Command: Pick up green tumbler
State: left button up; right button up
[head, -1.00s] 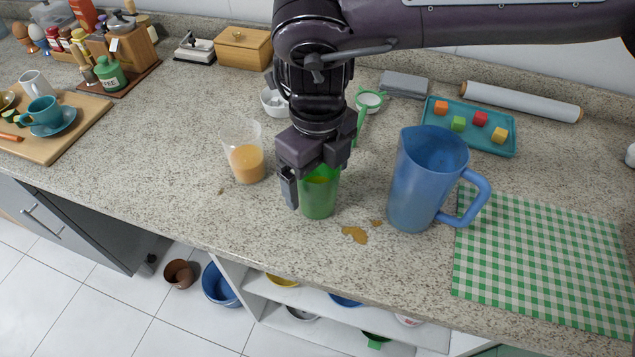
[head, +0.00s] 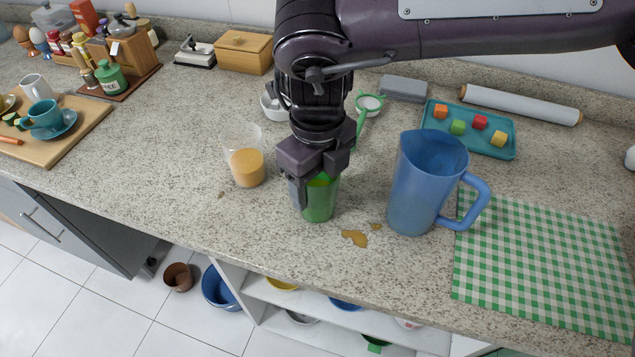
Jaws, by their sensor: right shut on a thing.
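The green tumbler (head: 321,203) stands upright on the speckled counter (head: 185,150), left of the blue pitcher (head: 415,185). Some yellow shows inside its rim. My right gripper (head: 318,190) points down over it, with a finger against its left side, and is shut on it. The far finger and much of the rim are hidden by the gripper. My left gripper is not in the head view.
A clear cup of orange drink (head: 247,168) stands close on the left. A green strainer (head: 367,104) and white bowl (head: 272,104) are behind. A checkered cloth (head: 545,260) lies at right.

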jog(key=shift+r, duration=0.2)
